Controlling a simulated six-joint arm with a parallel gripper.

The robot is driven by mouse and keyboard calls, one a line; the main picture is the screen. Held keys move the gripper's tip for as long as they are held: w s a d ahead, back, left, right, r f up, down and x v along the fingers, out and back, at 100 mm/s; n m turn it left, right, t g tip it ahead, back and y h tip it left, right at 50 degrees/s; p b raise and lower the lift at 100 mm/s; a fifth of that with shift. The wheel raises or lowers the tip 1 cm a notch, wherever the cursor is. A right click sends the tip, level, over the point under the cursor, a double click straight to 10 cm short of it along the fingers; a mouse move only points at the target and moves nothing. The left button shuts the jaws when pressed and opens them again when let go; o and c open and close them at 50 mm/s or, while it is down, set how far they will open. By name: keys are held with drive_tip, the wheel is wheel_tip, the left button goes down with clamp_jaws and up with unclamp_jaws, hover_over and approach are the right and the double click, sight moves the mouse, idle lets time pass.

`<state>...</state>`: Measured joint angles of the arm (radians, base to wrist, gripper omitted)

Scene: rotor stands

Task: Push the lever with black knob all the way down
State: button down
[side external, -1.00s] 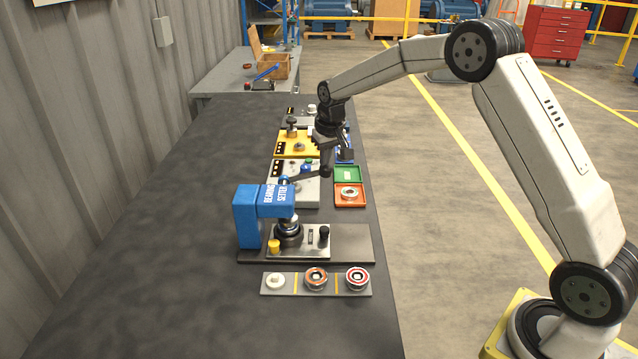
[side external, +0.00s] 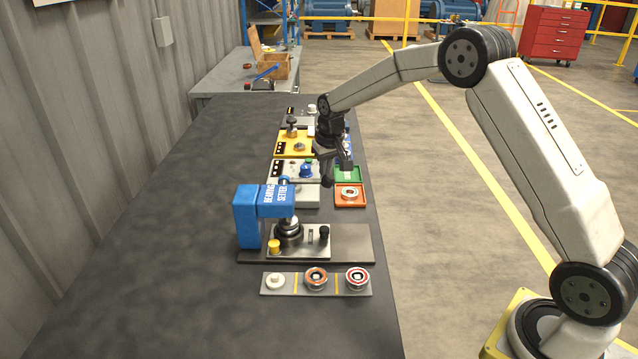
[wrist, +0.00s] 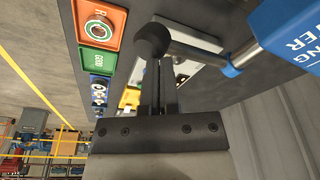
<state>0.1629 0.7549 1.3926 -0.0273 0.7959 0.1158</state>
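The press, a blue "BEARING SETTER" (side external: 263,201), stands on a dark base plate. In the side view the knob (side external: 327,183) is small and dark, right of the press head, with the lever roughly level. My gripper (side external: 327,173) is above the knob, pointing down. In the wrist view its fingers (wrist: 157,64) look closed together, with their tips at the knob, seemingly touching it. Nothing shows between the fingers.
Green (side external: 347,173) and orange (side external: 349,203) trays lie beyond, near the bench's right edge. A yellow fixture (side external: 291,150) stands farther back. The bench's left side is clear.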

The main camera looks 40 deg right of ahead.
sight(325, 178)
drive_tip(key=shift+f, duration=1.75)
wheel_tip(325, 178, up, 13)
idle(1.8)
